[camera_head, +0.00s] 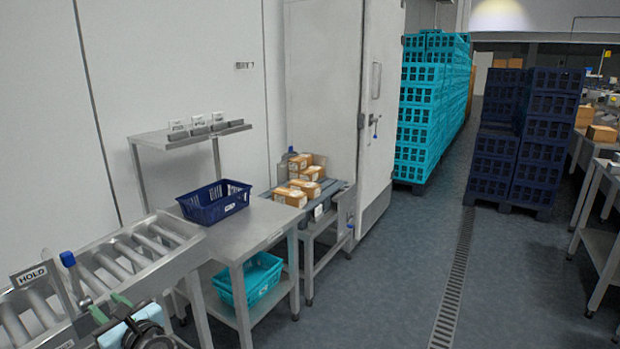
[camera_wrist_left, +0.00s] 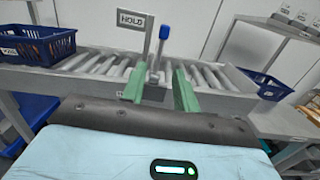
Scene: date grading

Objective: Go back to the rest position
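My left gripper (camera_head: 110,306) is low at the left of the head view, in front of the roller conveyor (camera_head: 125,262). In the left wrist view its two green fingers (camera_wrist_left: 160,88) stand apart with nothing between them. The roller conveyor (camera_wrist_left: 112,66) lies beyond the fingertips, with the HOLD sign (camera_wrist_left: 134,19) and a blue-topped post (camera_wrist_left: 164,34) beside it. My right gripper is in neither view.
A dark blue crate (camera_head: 214,213) stands on the steel table (camera_head: 250,238), with a teal crate (camera_head: 262,282) on the shelf below. Another blue crate (camera_wrist_left: 40,52) is at left in the wrist view. Boxes (camera_head: 291,197) sit right of the table. The floor (camera_head: 390,285) is clear.

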